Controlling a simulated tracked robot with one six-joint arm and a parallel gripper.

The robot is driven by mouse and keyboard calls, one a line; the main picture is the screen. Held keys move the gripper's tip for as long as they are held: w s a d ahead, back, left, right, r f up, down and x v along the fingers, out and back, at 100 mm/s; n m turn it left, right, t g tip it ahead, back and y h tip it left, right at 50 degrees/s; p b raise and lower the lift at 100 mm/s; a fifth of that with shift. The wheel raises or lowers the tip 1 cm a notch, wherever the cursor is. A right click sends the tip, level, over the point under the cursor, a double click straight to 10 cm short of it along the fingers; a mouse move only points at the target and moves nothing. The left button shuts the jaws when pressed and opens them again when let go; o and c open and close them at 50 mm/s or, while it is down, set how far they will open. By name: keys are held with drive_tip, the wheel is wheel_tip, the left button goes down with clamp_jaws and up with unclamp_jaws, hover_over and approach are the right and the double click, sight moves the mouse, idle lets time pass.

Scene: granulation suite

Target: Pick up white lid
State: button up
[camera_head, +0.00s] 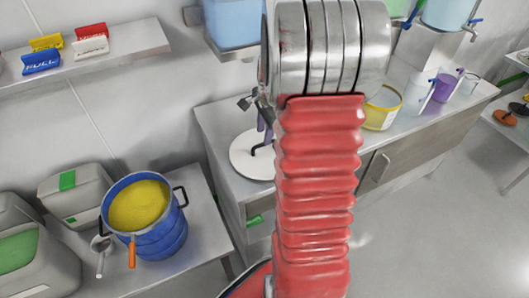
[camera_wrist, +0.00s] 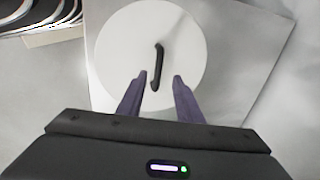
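The white lid (camera_head: 247,162) is a flat round disc with a black bar handle, lying on the metal counter in the head view, partly hidden behind my red arm. In the wrist view the lid (camera_wrist: 130,40) is below my gripper, with its black handle (camera_wrist: 157,68) upright in the picture. My gripper (camera_wrist: 156,82) is open, its two dark purple fingers apart with the lower part of the handle showing between them. Contact with the handle cannot be told. In the head view only a small part of my gripper (camera_head: 265,128) shows beside my arm.
A blue pot of yellow material (camera_head: 146,212) stands on a lower bench at left. A shelf (camera_head: 120,47) with coloured signs hangs above.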

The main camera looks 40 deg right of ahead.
hover_over(264, 148)
drive_tip(key=s+a, duration=0.1)
drive_tip(key=shift+s+a+f, duration=0.1)
drive_tip(key=shift+f, duration=1.2)
drive_tip(key=shift+s+a+f, duration=0.1)
drive_tip(key=shift+f, duration=1.2)
clamp_jaws()
